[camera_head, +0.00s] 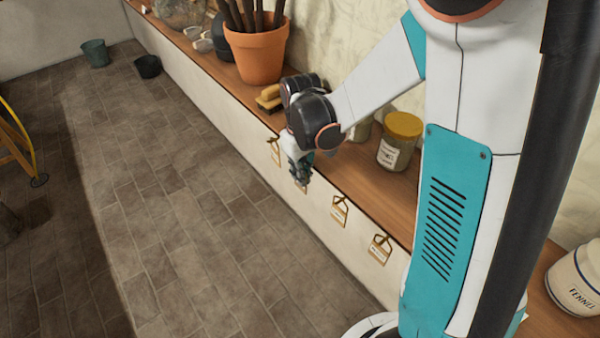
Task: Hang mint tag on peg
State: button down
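Several small tan tags hang along the pale front face below the wooden ledge. One tag (275,151) is left of my gripper, and two more, a tag (340,212) and another tag (380,249), are to its right. The writing on them is too small to read, so I cannot tell which is the mint tag. My gripper (302,178) points down in front of the ledge edge. Part of a tag (301,187) shows at its fingertips; I cannot tell whether it is held or hangs behind. The pegs are too small to make out clearly.
On the wooden ledge (365,176) stand a terracotta pot (258,55) with dark handles, a yellow-lidded jar (398,142), a yellow brush (268,98) and a white fennel jar (578,285). Two buckets, green (95,54) and black (148,67), stand far left.

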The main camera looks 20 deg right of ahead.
jog(key=shift+d+f+b, duration=0.4)
jog(key=shift+d+f, duration=0.05)
jog(key=shift+d, duration=0.15)
jog(key=shift+s+d+f+b, duration=0.2)
jog(key=shift+f+b, duration=0.05)
jog(key=shift+b, duration=0.05)
dwell(1.0)
jog(key=c, duration=1.9)
grip_release()
jog(key=shift+o, duration=0.3)
jog(key=shift+w+r, duration=0.2)
jog(key=shift+r, duration=0.25)
jog(key=shift+o, duration=0.6)
jog(key=r, duration=1.1)
jog(key=shift+a+r, duration=0.25)
jog(key=shift+a, duration=0.05)
jog(key=s+r+m+t, duration=0.1)
jog(key=s+t, duration=0.2)
jog(key=s, duration=0.4)
jog(key=s+a+r+m+t, duration=0.1)
jog(key=s+t, duration=0.3)
jog(key=s, duration=0.4)
jog(key=shift+r+m+b, duration=0.4)
jog(key=shift+r+m, duration=0.35)
jog(key=shift+m, duration=0.05)
